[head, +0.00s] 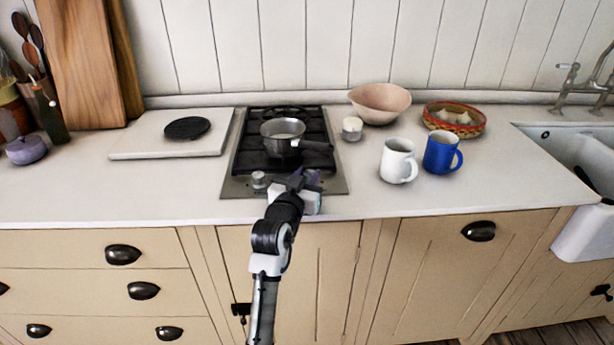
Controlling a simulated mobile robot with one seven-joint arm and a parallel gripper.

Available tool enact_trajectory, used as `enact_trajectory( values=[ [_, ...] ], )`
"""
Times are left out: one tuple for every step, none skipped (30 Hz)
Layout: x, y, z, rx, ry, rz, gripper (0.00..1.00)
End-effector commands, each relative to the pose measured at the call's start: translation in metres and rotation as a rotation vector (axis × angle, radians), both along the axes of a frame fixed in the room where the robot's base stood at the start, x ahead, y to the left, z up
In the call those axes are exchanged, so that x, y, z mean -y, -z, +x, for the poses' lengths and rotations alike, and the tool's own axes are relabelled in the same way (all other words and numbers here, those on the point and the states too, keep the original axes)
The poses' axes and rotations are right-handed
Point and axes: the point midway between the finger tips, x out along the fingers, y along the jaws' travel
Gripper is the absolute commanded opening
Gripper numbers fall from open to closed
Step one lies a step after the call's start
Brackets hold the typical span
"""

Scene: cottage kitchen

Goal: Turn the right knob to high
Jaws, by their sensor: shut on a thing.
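The gas hob (236,182) is set in the white worktop, with black grates and a steel front strip. Its left knob (259,179) shows on the front strip. My gripper (303,178) is over the right part of that strip, shut on the right knob, which it hides from view. The right knob's setting cannot be seen. A steel saucepan (283,131) with pale contents stands on the grates just behind my gripper, its dark handle pointing right.
A white mug (397,160) and a blue mug (441,152) stand right of the hob. A small white jar (352,127), a pink bowl (379,101) and a basket (455,119) are behind them. A pale board (150,147) lies to the left. The front worktop is clear.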

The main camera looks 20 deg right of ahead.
Motion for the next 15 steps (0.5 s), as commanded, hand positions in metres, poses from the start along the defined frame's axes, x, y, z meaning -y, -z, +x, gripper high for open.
enact_trajectory(
  values=[
    [0.0001,0.0,-0.0002,-0.001,0.0,-0.001,0.06],
    [0.0002,-0.0003,-0.0002,-0.001,-0.002,0.0,0.06],
    [0.0007,-0.0009,-0.0003,-0.001,-0.007,0.0,0.06],
    [0.0011,-0.0014,-0.0004,-0.002,-0.012,-0.001,0.06],
    [0.0015,-0.0019,-0.0004,-0.003,-0.02,-0.001,0.06],
    [0.0017,-0.0028,-0.0004,-0.005,-0.034,-0.003,0.06],
    [0.0022,-0.0035,-0.0004,-0.005,-0.047,-0.002,0.06],
    [0.0025,-0.0039,-0.0005,-0.006,-0.062,-0.003,0.06],
    [0.003,-0.0045,-0.0007,-0.007,-0.083,-0.004,0.06],
    [0.0037,-0.0047,-0.001,-0.006,-0.098,-0.003,0.06],
    [0.0035,-0.0045,-0.001,-0.007,-0.114,-0.003,0.06],
    [0.0035,-0.0049,-0.001,-0.007,-0.135,-0.004,0.06],
    [0.0036,-0.005,-0.001,-0.007,-0.15,-0.002,0.06],
    [0.0038,-0.0047,-0.0011,-0.008,-0.165,-0.002,0.06],
    [0.0041,-0.0049,-0.0012,-0.007,-0.184,-0.002,0.06]
  ],
)
